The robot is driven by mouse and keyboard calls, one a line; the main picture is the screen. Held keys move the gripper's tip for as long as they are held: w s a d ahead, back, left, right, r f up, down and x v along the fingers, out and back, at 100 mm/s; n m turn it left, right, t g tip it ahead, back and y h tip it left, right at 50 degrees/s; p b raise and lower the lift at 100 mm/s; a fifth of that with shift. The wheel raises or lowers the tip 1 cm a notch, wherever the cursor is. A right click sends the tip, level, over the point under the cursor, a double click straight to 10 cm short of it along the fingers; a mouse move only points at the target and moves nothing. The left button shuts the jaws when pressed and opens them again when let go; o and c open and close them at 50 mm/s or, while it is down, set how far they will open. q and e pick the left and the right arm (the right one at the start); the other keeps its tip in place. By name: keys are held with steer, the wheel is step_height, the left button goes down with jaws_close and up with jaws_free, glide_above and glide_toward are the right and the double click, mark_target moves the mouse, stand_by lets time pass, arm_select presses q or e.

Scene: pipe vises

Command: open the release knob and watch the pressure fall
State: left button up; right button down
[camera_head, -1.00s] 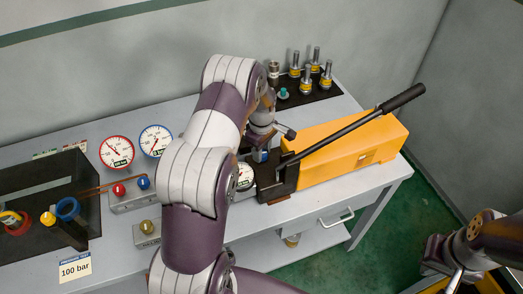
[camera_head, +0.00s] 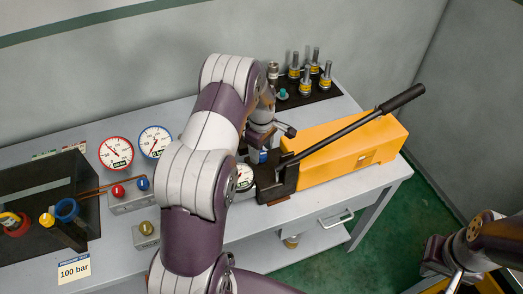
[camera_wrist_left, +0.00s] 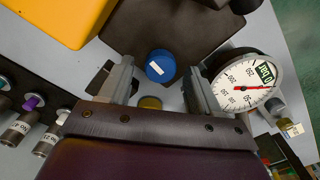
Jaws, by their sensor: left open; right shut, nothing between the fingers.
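A round blue knob (camera_wrist_left: 160,66) with a white mark shows in the left wrist view, taken to be the release knob. It is partly visible in the head view (camera_head: 262,157) at the near end of the yellow pump (camera_head: 335,150). My left gripper (camera_wrist_left: 160,84) is open, with one finger on each side of the blue knob; contact is not clear. A white pressure gauge (camera_wrist_left: 243,85) with a red needle pointing right stands beside the right finger. In the head view my arm partly hides this gauge (camera_head: 244,177). My right gripper (camera_head: 456,277) is shut and empty at the lower right.
The pump's black lever (camera_head: 350,132) slants up to the right. Two gauges (camera_head: 116,152) (camera_head: 155,141) stand at the left behind a valve block with red and blue knobs (camera_head: 130,190). Several fittings stand on a black mat (camera_head: 318,95). A "100 bar" card (camera_head: 74,271) is at front left.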

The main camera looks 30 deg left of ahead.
mark_target(262, 154)
arm_select(q)
step_height(262, 154, up, 12)
steer(key=shift+b, duration=0.35)
steer(key=s+d+f+m, duration=0.1)
steer(key=s+d+m, duration=0.5)
steer(key=s+m, duration=0.2)
steer(key=s+d+f+m+t+b, duration=0.1)
steer(key=s+d+m, duration=0.5)
steer(key=s, duration=0.5)
steer(key=m, duration=0.2)
steer(key=shift+s+m+b, duration=0.3)
steer(key=shift+s, duration=0.1)
steer(key=shift+r, duration=0.1)
